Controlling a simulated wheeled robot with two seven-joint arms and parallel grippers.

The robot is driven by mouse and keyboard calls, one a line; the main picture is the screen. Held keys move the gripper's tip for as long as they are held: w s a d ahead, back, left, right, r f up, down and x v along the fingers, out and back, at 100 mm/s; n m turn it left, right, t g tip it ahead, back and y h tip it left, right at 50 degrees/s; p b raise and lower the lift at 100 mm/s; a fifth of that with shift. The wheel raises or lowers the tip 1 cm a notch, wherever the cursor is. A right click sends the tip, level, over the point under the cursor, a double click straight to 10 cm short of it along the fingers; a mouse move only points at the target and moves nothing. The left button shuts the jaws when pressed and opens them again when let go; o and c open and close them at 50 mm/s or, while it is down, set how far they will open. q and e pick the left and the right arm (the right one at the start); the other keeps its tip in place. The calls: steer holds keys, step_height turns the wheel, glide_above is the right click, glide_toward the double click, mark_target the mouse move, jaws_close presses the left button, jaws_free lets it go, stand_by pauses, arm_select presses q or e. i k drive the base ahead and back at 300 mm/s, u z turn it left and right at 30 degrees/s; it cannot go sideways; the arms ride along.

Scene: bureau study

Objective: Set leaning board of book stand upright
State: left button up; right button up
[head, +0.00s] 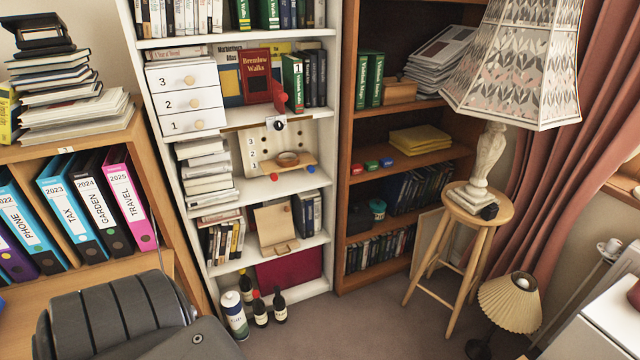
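A light wooden stand (273,227) is in a lower compartment of the white bookcase. Its flat board leans back, and a small slotted piece sticks out at its front foot. It looks like the book stand, and no book rests on it. Its back and the joint of the board are too small or hidden to make out. Upright books (307,213) stand close to its right, and more books (222,240) stand to its left. Neither my left nor my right gripper shows in the head view.
Above the stand, a holed panel (255,150) with a small ledge fills the compartment. A wooden stool (477,203) bears a large lamp. Carpet (350,325) is clear in the middle.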

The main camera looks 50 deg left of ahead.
mark_target(275, 223)
steer(key=i, duration=0.75)
steer(key=u, duration=2.95)
steer(key=i, duration=1)
